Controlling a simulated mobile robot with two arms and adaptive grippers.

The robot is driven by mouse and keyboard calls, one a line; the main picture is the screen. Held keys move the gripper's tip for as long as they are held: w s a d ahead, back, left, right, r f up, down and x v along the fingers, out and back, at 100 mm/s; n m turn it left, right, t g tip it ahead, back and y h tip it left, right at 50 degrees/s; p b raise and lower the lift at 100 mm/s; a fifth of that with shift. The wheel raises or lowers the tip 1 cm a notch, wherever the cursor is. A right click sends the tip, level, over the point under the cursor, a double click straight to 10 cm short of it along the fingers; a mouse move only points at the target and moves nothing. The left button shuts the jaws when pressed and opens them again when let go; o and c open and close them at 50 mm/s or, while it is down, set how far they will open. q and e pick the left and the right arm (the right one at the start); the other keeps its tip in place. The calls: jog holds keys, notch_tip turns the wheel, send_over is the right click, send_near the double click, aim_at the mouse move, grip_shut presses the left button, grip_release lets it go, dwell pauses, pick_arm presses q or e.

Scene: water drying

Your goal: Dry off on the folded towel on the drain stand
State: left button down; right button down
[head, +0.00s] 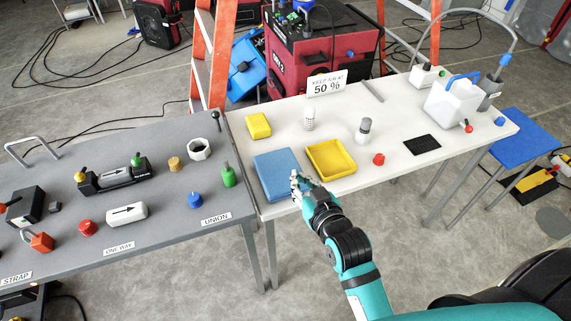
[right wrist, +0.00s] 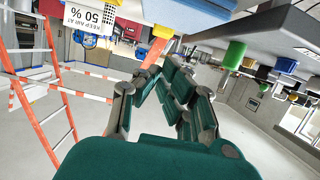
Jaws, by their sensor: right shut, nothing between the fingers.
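The folded towel looks to be the flat blue pad (head: 274,170) at the front left of the white table; a blue surface (right wrist: 195,12) at the top of the right wrist view seems to be the same pad. I cannot make out a separate drain stand under it. My right gripper (head: 297,181) is at the pad's front right edge and overlaps it in the head view. Its fingers (right wrist: 168,62) are closed together with nothing held. I cannot tell whether they touch the pad. My left gripper is not in view.
A yellow tray (head: 348,168) lies right of the pad, with a red knob (head: 379,159) beyond it. A yellow sponge-like block (head: 258,126), a white shaker (head: 309,118) and a grey-capped bottle (head: 363,130) stand behind. A grey table (head: 160,222) with several parts adjoins at left.

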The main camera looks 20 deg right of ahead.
jog(key=shift+w+r, duration=0.2)
jog(key=shift+r, duration=0.25)
jog(key=p, duration=0.1)
send_over(286, 173)
notch_tip(286, 173, down, 2)
jog(key=shift+f, duration=0.1)
notch_tip(286, 173, down, 3)
jog(key=shift+r+p, duration=0.15)
jog(key=shift+p, duration=0.15)
jog(key=shift+f, duration=0.8)
jog(key=shift+f, duration=0.1)
